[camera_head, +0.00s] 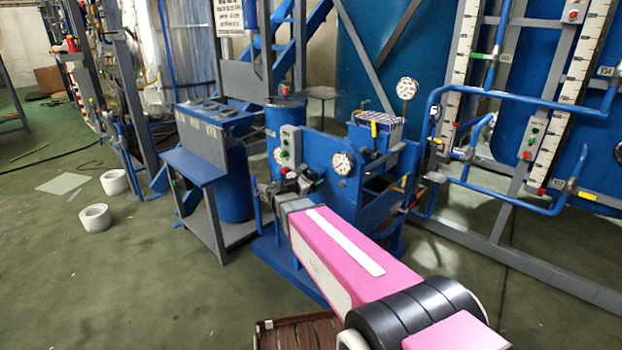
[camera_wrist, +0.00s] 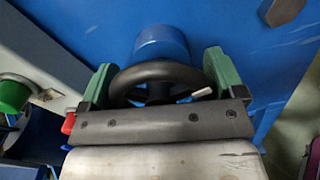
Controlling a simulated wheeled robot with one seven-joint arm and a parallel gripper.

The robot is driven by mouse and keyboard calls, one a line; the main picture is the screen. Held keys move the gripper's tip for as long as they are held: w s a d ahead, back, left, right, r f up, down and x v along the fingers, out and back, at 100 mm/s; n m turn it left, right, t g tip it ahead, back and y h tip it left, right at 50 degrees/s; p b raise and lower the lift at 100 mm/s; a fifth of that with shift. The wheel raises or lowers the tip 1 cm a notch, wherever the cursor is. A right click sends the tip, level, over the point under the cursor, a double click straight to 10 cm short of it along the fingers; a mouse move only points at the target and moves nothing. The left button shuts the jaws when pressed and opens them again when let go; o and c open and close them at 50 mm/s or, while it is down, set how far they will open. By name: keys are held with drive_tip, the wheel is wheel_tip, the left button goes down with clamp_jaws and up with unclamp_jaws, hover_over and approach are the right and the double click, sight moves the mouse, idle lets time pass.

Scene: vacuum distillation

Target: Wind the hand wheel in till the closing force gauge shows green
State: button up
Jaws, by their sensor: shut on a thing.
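The hand wheel (camera_wrist: 152,70) is a dark ring with spokes and a small pale handle (camera_wrist: 202,92), in front of a blue round hub (camera_wrist: 161,42). My gripper (camera_wrist: 160,66) is shut on the wheel, with one green finger on each side of its rim. In the head view my gripper (camera_head: 297,182) is at the front of the blue machine (camera_head: 315,150) and mostly hides the wheel. A white dial gauge (camera_head: 342,161) is right of my gripper, and a second (camera_head: 277,155) is left of it. I cannot tell which shows closing force, nor read their needles or colours.
A control box (camera_head: 290,147) with buttons is above my gripper. A taller dial (camera_head: 407,88) stands on the machine. A grey-blue bench (camera_head: 195,165) is close on the left, and blue pipes (camera_head: 520,98) are on the right. Open floor (camera_head: 130,270) lies at front left.

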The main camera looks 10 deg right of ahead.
drive_tip(key=m, duration=0.4)
drive_tip(key=shift+s+m, duration=0.1)
drive_tip(key=shift+m, duration=0.2)
drive_tip(key=shift+f+m, duration=0.1)
drive_tip(key=shift+m, duration=1.5)
drive_tip(key=o, duration=0.7)
drive_tip(key=shift+c, duration=0.2)
drive_tip(key=v, duration=1)
drive_tip(key=shift+s+a, duration=0.25)
